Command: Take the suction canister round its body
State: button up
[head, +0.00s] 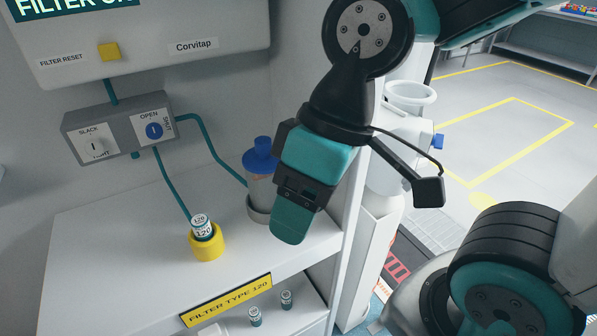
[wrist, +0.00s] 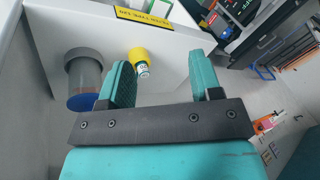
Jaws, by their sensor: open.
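The suction canister (head: 259,187) has a blue lid and a translucent grey body. It stands upright in a grey ring holder on the white shelf (head: 120,235). A teal tube runs towards it. My gripper (head: 291,222) points downward, in front of and to the right of the canister, hiding part of its right side. In the wrist view my gripper (wrist: 164,82) is open, with nothing held between its two teal fingers. There the canister (wrist: 86,80) lies left of the left finger, outside the jaws, and part of its blue lid shows at the lower end.
A yellow holder (head: 207,246) with a white filter labelled 120 (head: 202,227) stands left of the canister. A grey valve box (head: 120,130) hangs on the wall above. Open floor lies at the right.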

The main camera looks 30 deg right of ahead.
aim_at(262, 192)
jog(key=z, duration=2.05)
jog(key=k, duration=0.95)
jog(key=u, duration=0.9)
